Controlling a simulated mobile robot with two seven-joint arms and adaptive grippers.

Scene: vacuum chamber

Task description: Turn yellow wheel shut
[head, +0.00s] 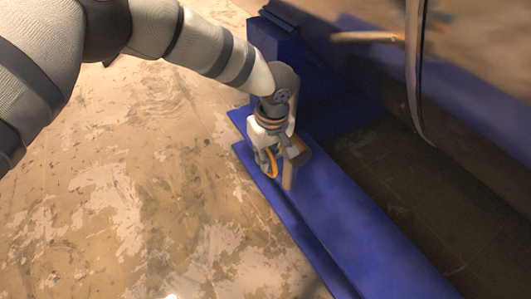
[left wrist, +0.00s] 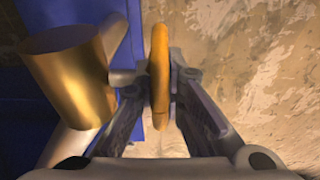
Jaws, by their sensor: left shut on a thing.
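The yellow wheel (head: 272,163) shows as a thin orange-yellow rim beside the blue frame in the head view. In the left wrist view the wheel (left wrist: 159,72) is seen nearly edge-on, upright between the two fingers. My left gripper (head: 272,158) reaches down to it from above, and in the wrist view the gripper (left wrist: 160,105) is shut on the rim. Much of the wheel is hidden by the fingers in the head view. My right gripper is not in view.
A brass-coloured cylinder (left wrist: 70,75) stands close to the left of the fingers in the wrist view. A long blue beam (head: 350,235) runs along the floor. A curved metal edge (head: 414,75) hangs at the right. The worn floor (head: 120,190) at left is clear.

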